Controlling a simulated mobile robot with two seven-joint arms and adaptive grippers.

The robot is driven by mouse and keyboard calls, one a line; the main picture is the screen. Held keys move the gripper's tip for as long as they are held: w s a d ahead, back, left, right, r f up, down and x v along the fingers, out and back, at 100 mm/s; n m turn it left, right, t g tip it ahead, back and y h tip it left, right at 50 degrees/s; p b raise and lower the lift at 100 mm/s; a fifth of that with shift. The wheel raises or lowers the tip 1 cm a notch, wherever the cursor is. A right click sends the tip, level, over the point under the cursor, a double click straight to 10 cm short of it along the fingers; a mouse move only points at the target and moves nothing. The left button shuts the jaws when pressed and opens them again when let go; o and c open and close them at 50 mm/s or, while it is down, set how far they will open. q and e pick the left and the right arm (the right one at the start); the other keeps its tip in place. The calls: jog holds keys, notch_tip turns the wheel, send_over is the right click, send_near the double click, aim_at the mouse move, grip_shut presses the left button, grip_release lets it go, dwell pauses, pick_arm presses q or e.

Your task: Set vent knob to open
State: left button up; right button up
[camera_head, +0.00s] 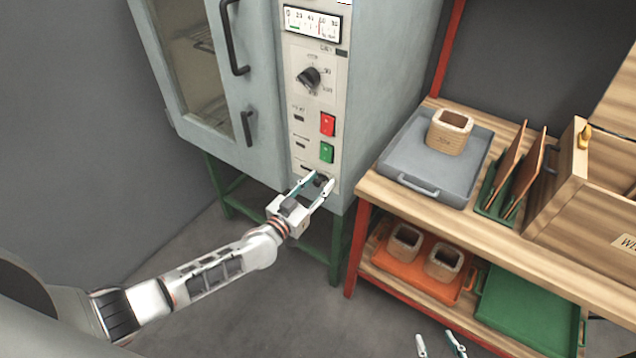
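The control panel (311,125) of a grey oven cabinet has a large dark dial (309,77) in its upper half. At the panel's bottom, a small dark knob (319,180), apparently the vent knob, shows between the fingertips of my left gripper (320,181). The fingers are apart, one on each side of it; I cannot tell whether they touch it. The gripper partly hides the knob and its markings, so its setting is unreadable. My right gripper (437,338) shows only its fingertips at the bottom edge, apart and empty.
A red switch (327,124) and a green switch (326,152) sit just above the knob. The oven door handle (233,38) juts out on the left. A wooden bench (480,224) with a grey tray (404,166) stands close on the right.

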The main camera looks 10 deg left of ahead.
pick_arm(q)
jog(key=v, duration=1.2)
dwell(0.3)
